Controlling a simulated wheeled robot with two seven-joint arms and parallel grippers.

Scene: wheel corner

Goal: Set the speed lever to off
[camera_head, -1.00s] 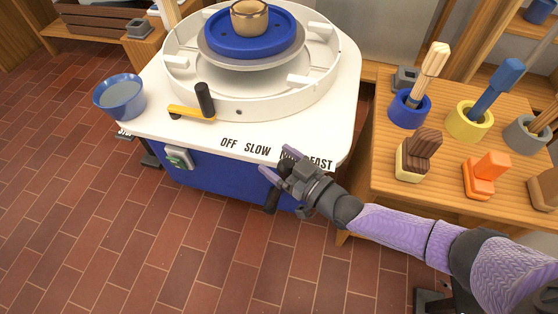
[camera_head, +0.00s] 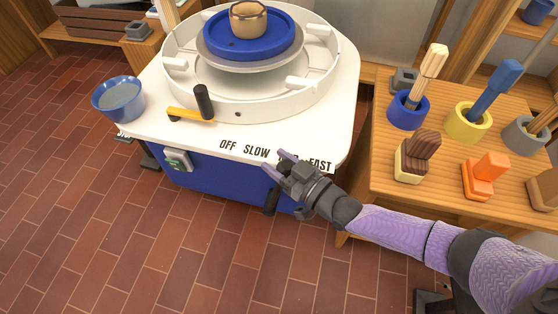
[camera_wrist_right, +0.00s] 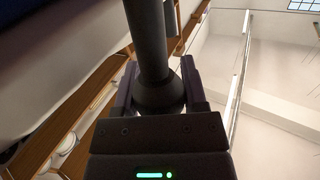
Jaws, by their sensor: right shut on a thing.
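The black speed lever (camera_head: 270,203) is at the front edge of the white wheel table (camera_head: 330,130). OFF, SLOW and FAST labels show there, and another label between SLOW and FAST is mostly hidden by my gripper. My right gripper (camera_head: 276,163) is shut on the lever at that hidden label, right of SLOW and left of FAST. In the right wrist view, the lever's dark rod (camera_wrist_right: 148,40) rises from a round knob between the fingers. My left gripper is not in view.
A yellow-armed part with a black knob (camera_head: 204,101) is on the table, next to a blue water bowl (camera_head: 119,99). A switch box (camera_head: 178,159) is on the blue front. A wooden tool table (camera_head: 435,205) stands right, near my arm.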

